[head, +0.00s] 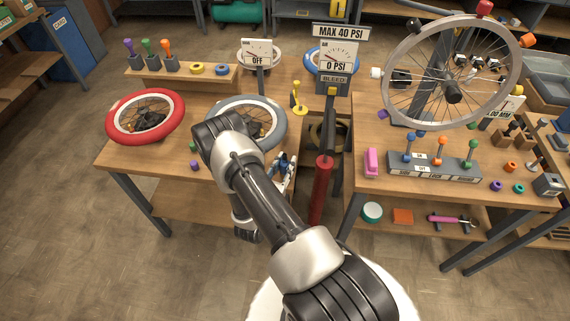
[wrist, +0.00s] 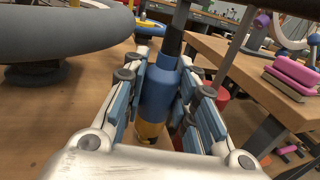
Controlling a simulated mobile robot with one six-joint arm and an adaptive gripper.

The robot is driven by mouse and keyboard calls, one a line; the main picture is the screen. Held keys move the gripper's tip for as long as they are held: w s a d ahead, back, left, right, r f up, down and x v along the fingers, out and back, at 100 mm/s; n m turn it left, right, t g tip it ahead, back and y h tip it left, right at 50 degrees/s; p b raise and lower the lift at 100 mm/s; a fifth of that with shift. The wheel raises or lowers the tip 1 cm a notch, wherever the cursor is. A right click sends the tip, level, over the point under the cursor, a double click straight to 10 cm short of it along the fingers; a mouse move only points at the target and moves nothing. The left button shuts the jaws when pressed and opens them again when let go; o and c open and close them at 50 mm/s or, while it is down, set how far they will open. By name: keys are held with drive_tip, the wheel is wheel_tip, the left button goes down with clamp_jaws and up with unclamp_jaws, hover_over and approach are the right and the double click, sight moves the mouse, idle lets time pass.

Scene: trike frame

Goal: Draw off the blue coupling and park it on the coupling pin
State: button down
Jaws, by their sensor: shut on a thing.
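The blue coupling (wrist: 158,92) stands roughly upright between the blue pads of my gripper (wrist: 157,80) in the wrist view, with pads on both sides of it. A black hose end rises from its top. A yellow-brass piece (wrist: 150,132) shows directly under it; I cannot tell whether the two are joined. In the head view my gripper (head: 285,170) is at the right edge of the left bench, partly behind my arm, and the coupling is hard to make out. I cannot identify the coupling pin for certain.
The grey-tyred wheel (head: 275,112) lies close left of my gripper. A yellow stand (head: 298,98) is behind it. A red cylinder (head: 320,190) stands in the gap between benches. The right bench holds a pink block (head: 371,162) and a lever box (head: 435,167).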

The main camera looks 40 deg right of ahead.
drive_tip(key=shift+f+b, duration=0.7)
drive_tip(key=shift+f, duration=0.15)
drive_tip(key=c, duration=1.2)
unclamp_jaws()
drive_tip(key=v, duration=1.2)
drive_tip(key=shift+r, duration=0.1)
